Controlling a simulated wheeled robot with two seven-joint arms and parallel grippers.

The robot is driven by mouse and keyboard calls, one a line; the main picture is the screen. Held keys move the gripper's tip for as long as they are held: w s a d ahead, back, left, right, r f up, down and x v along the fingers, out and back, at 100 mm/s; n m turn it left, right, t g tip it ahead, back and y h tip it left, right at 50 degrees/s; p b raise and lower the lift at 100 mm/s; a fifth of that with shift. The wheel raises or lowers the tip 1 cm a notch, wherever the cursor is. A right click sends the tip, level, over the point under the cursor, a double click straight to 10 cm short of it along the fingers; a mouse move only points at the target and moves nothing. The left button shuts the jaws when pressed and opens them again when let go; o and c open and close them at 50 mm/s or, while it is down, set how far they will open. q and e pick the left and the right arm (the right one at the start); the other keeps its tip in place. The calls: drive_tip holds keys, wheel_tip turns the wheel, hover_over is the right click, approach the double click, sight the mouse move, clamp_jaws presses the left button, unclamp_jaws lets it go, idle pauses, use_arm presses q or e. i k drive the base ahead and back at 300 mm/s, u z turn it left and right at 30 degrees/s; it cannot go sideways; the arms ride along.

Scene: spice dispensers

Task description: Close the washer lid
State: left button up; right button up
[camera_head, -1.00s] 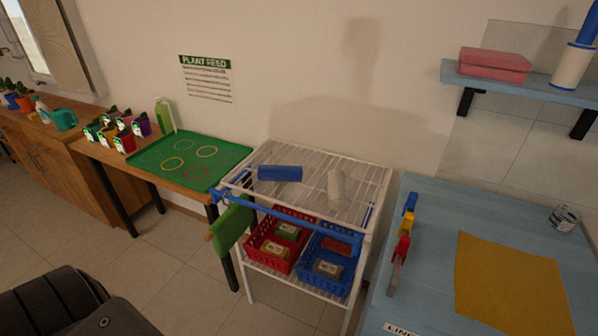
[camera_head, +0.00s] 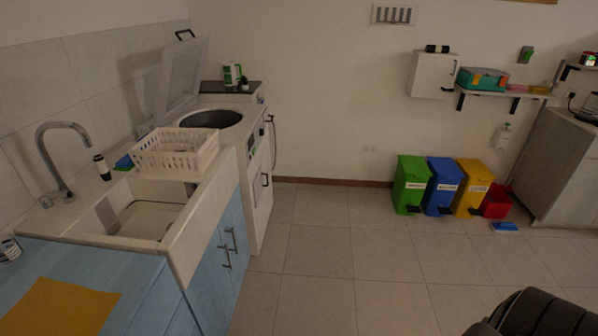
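The washer (camera_head: 259,180) stands against the back wall at the left, beyond the sink counter. Its lid (camera_head: 181,85) is raised and leans back toward the left wall, with a dark handle (camera_head: 185,34) at its top edge. The round dark drum opening (camera_head: 211,119) is uncovered on top. Neither of my grippers is in view. A black part at the bottom right looks like one of my arms, and its gripper is out of the frame.
A white basket (camera_head: 175,149) sits by the sink (camera_head: 140,212), in front of the washer. A tap (camera_head: 55,165) rises at the left. Several coloured bins (camera_head: 411,184) stand along the back wall. The tiled floor (camera_head: 330,255) in the middle is clear.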

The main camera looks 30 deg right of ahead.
sight(171, 51)
drive_tip(key=z, duration=0.5)
drive_tip(key=k, duration=0.5)
drive_tip(key=z, duration=0.65)
drive_tip(key=i, duration=1.2)
drive_tip(key=u, duration=0.45)
drive_tip(key=i, duration=0.75)
drive_tip(key=u, duration=0.45)
